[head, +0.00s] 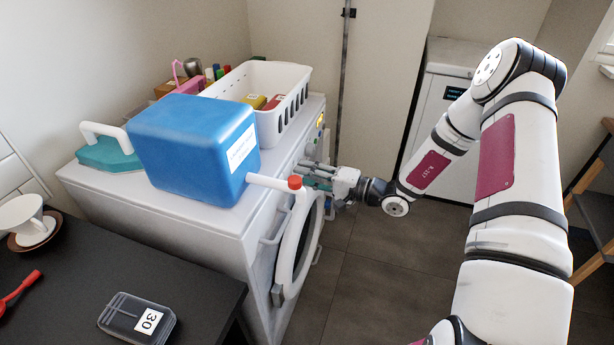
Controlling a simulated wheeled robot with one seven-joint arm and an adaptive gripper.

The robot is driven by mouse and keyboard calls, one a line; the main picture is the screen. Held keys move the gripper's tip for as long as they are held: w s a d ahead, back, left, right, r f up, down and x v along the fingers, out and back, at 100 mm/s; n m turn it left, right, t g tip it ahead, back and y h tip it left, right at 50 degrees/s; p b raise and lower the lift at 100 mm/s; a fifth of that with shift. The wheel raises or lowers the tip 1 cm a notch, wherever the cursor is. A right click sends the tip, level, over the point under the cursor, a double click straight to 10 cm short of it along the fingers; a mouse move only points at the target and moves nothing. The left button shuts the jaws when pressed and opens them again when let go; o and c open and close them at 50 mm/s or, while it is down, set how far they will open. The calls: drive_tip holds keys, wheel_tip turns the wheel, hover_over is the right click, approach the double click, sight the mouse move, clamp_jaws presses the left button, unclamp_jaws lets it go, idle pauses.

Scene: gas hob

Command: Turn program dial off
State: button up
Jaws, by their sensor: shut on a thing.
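A white washing machine (262,232) stands against the wall, its front facing right. Its control panel runs along the upper front edge, with a small lit display (320,120) at the far end. My gripper (312,175) is at this panel, above the round door (301,245), reaching in from the right. It is shut on the program dial, which its fingers and the blue canister's spout largely hide. I cannot read the dial's setting.
A blue canister (185,150) stands on the machine, its red-capped spout (294,183) jutting close to my gripper. A white basket (258,78) and a teal iron-shaped item (105,152) are also on top. A dark table (60,290) is at left. The floor right of the machine is clear.

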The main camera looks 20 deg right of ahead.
drive_tip(key=n+b, duration=0.1)
drive_tip(key=n, duration=0.1)
drive_tip(key=n+b, duration=0.1)
drive_tip(key=n, duration=0.2)
drive_tip(key=shift+f+n+t, duration=0.2)
drive_tip(key=shift+n+t, duration=0.1)
drive_tip(key=shift+s, duration=0.1)
idle(0.4)
drive_tip(key=o, duration=1.2)
drive_tip(key=shift+c, duration=0.2)
drive_tip(key=v, duration=1.2)
drive_tip(key=shift+d+f, duration=0.1)
